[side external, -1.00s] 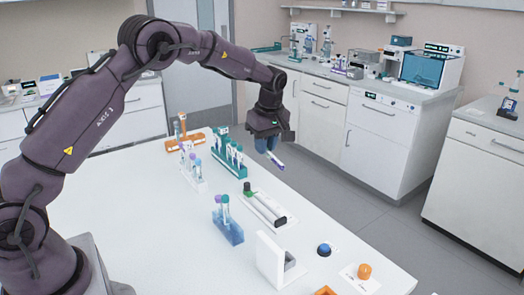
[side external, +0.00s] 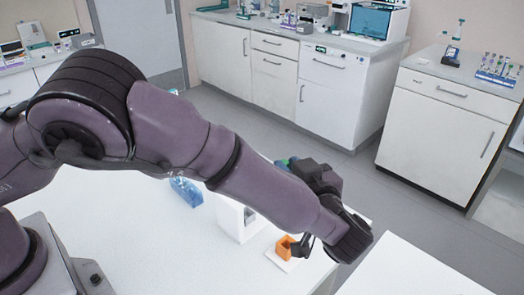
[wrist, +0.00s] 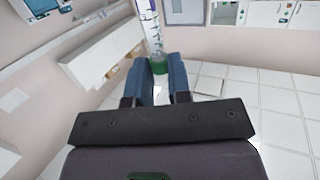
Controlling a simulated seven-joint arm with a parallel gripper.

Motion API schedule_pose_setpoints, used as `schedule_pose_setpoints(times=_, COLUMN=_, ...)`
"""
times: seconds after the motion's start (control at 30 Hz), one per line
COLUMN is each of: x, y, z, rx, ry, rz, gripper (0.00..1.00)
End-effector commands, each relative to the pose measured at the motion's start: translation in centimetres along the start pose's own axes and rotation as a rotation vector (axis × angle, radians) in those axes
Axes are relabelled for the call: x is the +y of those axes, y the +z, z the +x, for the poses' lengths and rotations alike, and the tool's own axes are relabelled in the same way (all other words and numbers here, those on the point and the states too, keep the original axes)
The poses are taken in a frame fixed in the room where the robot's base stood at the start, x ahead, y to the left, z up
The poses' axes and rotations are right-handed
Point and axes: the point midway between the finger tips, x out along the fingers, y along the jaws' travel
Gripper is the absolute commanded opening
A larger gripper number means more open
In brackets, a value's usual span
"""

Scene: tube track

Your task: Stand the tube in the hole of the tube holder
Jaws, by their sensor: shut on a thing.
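My gripper (wrist: 164,82) is shut on the tube (wrist: 154,32), with its two blue fingers on either side of a green end. The clear body with pale and dark marks runs up past the fingertips in the wrist view. In the side view my gripper (side external: 291,163) is at the far side of my forearm, and a bit of green shows by it. Most of the tube is hidden there. An orange block (side external: 284,247) on a white plate stands at the table's front right, partly behind my wrist. I cannot tell whether it is the tube holder; no hole is clear.
A white upright block (side external: 232,219) and a blue rack (side external: 187,191) stand on the white table (side external: 130,240), partly covered by my arm. My arm hides much of the table's far part. Cabinets (side external: 325,95) stand beyond, across open floor.

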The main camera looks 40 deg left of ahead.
Motion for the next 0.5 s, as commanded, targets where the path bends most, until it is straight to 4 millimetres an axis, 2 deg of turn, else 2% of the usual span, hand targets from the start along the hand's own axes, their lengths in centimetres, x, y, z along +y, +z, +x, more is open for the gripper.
schedule_pose_setpoints(times=0.03, x=0.1, y=0.0, z=-1.2, rx=0.023, ry=0.036, rz=0.007, gripper=0.03)
schedule_pose_setpoints(times=0.17, x=0.2, y=-0.2, z=-3.5, rx=0.069, ry=0.111, rz=0.014, gripper=0.03)
schedule_pose_setpoints(times=0.23, x=0.2, y=1.2, z=-2.8, rx=0.080, ry=0.100, rz=0.017, gripper=0.03)
schedule_pose_setpoints(times=0.5, x=0.2, y=4.4, z=-2.3, rx=0.109, ry=0.099, rz=0.011, gripper=0.03)
